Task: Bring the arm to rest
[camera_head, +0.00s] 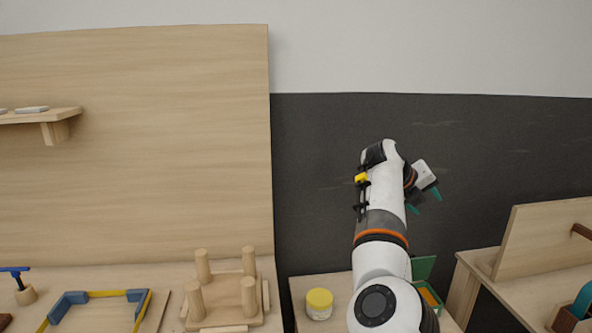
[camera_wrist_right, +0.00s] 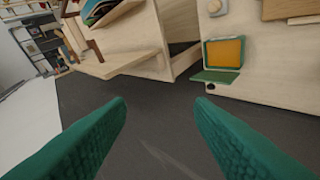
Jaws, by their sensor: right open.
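My right arm (camera_head: 380,220) reaches up and away from me in the head view, in front of the dark wall panel. My right gripper (camera_head: 425,198) is at its far end, turned to the right, with teal fingertips partly hidden by the wrist. In the right wrist view its two green fingers (camera_wrist_right: 158,115) are wide apart with nothing between them. It hangs in the air, clear of the tables. My left gripper is not in view.
A small chair form with upright legs (camera_head: 222,290) lies on the left bench. A yellow-lidded jar (camera_head: 319,304) and an open green case (camera_wrist_right: 222,55) with an orange inside are on the middle table. A right-hand table (camera_head: 510,290) carries an upright board (camera_head: 545,238).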

